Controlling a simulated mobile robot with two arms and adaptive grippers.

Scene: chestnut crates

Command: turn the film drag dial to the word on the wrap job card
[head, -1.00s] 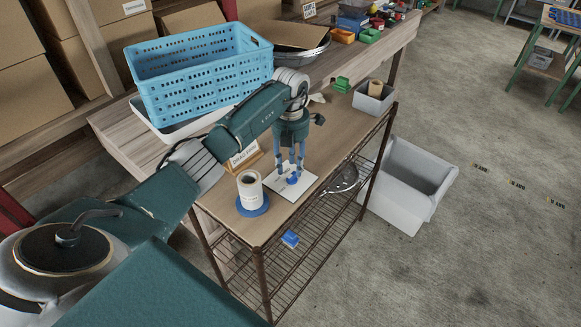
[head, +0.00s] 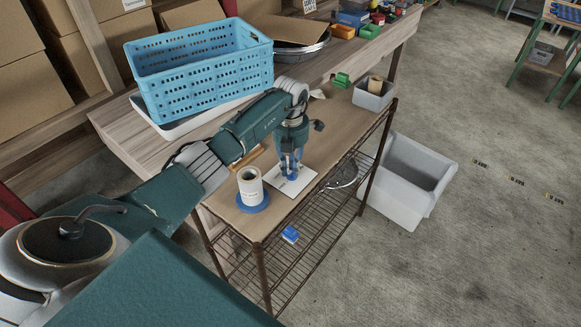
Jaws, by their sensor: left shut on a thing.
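My left gripper (head: 290,172) points down at the white dial plate (head: 305,182) on top of the brown wire-shelf cart. Its fingers are shut on the blue dial knob (head: 291,177), which is mostly hidden by them. Words on the plate are too small to read, and I cannot tell where the dial points. A small wooden stand (head: 247,158), apparently with the job card, is mostly hidden behind my left arm. My right gripper is not in view.
A white film roll (head: 250,187) stands on a blue disc (head: 255,206) left of the plate. A blue crate (head: 205,85) stands behind. A grey box (head: 374,97) sits at the cart's far end. A grey bin (head: 405,190) is on the floor.

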